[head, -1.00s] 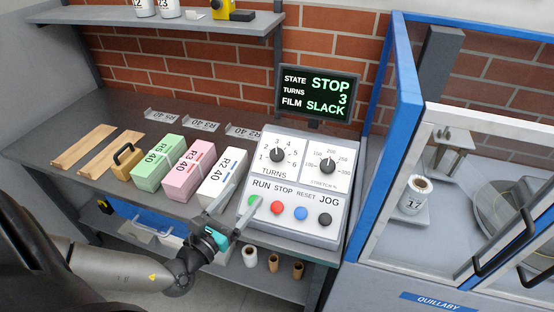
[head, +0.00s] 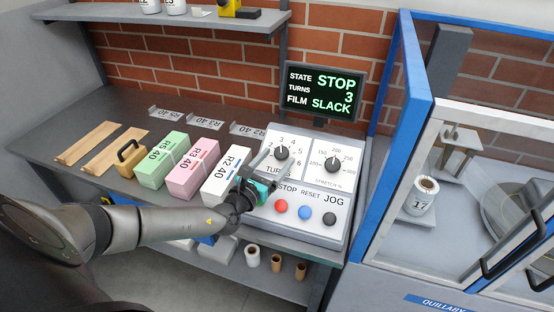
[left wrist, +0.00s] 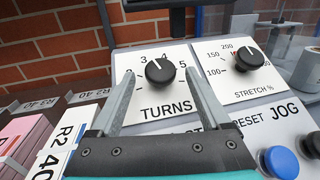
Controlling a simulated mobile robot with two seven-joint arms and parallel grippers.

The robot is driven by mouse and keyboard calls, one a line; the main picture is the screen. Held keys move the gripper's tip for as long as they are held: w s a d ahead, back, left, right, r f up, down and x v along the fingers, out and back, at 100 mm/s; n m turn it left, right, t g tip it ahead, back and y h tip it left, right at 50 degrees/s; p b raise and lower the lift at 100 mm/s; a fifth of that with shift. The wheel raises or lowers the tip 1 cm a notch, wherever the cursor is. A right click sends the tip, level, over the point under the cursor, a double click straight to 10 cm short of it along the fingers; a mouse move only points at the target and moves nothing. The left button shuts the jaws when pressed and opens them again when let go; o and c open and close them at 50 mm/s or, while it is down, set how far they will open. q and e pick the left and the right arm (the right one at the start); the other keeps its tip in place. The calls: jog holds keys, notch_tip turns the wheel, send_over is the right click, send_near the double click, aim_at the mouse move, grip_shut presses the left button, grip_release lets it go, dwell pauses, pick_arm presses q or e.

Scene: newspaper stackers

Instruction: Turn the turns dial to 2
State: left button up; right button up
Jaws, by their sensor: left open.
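The turns dial (head: 282,153) is a black knob on the white control panel (head: 318,205). It also shows in the left wrist view (left wrist: 160,71), with its white mark pointing up between 3 and 4. The display (head: 321,92) reads STOP, turns 3, film SLACK. My left gripper (head: 268,160) is open at the panel, its fingers just short of the dial. In the left wrist view the two fingers (left wrist: 158,78) stand either side of the dial, apart from it. The right gripper is not in view.
The stretch dial (head: 333,165) sits right of the turns dial. Red (head: 281,206), blue (head: 305,212) and black (head: 330,219) buttons are below; the green one is hidden by my gripper. A white R2 40 box (head: 226,174) stands close left. A blue-framed machine (head: 401,110) is at right.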

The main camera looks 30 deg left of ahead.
pick_arm(q)
jog(key=shift+w, duration=0.45)
grip_shut()
dwell(0.5)
